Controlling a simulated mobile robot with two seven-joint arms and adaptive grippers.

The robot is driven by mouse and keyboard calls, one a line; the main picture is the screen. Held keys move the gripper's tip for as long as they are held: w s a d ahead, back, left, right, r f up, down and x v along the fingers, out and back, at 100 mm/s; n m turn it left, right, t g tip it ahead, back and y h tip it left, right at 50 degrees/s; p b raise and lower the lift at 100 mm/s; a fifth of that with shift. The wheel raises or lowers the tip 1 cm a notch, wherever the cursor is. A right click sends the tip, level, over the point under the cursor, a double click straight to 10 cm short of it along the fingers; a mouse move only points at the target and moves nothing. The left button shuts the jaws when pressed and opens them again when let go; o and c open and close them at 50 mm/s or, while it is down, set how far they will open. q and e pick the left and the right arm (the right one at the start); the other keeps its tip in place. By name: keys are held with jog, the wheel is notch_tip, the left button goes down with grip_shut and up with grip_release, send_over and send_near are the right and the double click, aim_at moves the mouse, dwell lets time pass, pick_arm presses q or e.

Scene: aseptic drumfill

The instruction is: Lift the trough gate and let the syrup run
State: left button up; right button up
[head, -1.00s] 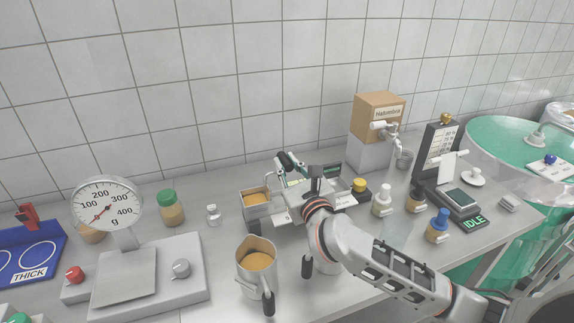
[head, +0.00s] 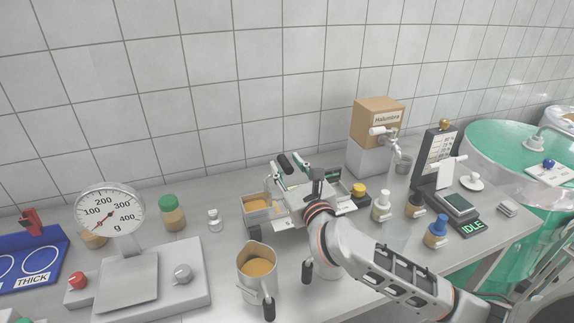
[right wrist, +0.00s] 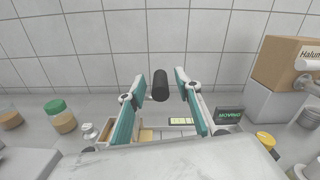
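A metal trough (head: 257,208) holding amber syrup stands on the bench left of my right gripper; part of it shows in the wrist view. My right gripper (right wrist: 160,88) points over the machine behind the trough. Its teal-padded fingers are apart, one on each side of a black cylindrical handle (right wrist: 160,86), with visible gaps. I cannot tell whether this handle belongs to the gate. The gate plate itself is not clearly visible, and my arm hides part of the machine. A metal jug (head: 257,272) with amber contents stands in front of the trough. My left gripper is out of view.
A dial scale (head: 128,278) stands at the left. Jars and small bottles, including a blue-capped one (head: 437,230), line the bench. A cardboard box (head: 378,122) with a tap stands behind. Another black-handled vessel is partly hidden by my arm. A display (right wrist: 230,116) reads MOVING.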

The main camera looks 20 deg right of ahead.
jog(key=s, duration=1.1)
jog(key=shift+s+d, duration=0.2)
